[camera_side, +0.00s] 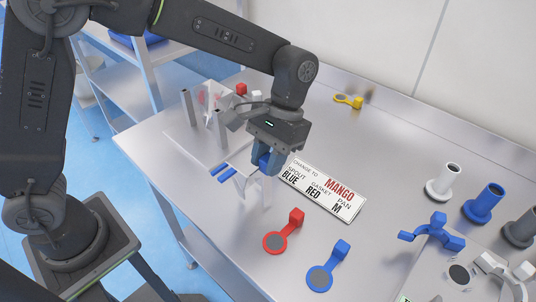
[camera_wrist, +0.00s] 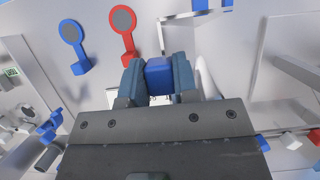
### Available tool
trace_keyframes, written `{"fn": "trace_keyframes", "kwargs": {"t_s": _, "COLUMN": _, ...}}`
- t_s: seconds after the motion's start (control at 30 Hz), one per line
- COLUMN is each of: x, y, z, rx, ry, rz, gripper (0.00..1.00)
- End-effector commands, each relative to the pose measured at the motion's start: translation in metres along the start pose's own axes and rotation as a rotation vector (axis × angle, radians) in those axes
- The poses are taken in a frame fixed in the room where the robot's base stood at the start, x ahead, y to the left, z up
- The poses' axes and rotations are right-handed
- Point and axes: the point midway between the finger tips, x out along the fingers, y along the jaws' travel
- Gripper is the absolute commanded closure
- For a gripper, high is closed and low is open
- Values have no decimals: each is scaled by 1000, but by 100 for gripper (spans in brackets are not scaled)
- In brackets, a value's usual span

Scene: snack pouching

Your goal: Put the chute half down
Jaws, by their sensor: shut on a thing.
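My gripper (camera_side: 268,162) is shut on a small blue block, the grip of a pale, see-through chute half (camera_side: 246,187). The chute half hangs under my fingers near the front edge of the steel table. Whether its lower edge touches the table is unclear. In the wrist view the blue block (camera_wrist: 159,75) sits between my two fingers (camera_wrist: 159,78); a pale edge of the piece shows beyond it, and my gripper body hides much of the rest. Two short blue strips (camera_side: 226,173) lie on the table just left of the held piece.
A clear fixture with upright posts (camera_side: 188,107) stands behind left, with a red block (camera_side: 241,89) near it. A sign (camera_side: 322,187) reading MANGO lies to the right. Red (camera_side: 275,242) and blue (camera_side: 320,278) paddles lie in front. Spouts (camera_side: 483,203) stand at right.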

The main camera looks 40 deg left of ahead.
Motion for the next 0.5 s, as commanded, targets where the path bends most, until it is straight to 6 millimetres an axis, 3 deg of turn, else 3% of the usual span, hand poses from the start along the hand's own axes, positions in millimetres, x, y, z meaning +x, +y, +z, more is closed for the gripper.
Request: {"fn": "trace_keyframes", "kwargs": {"t_s": 0.5, "x": 4, "y": 0, "z": -2, "rx": 0, "ry": 1, "rz": 1, "gripper": 100}}
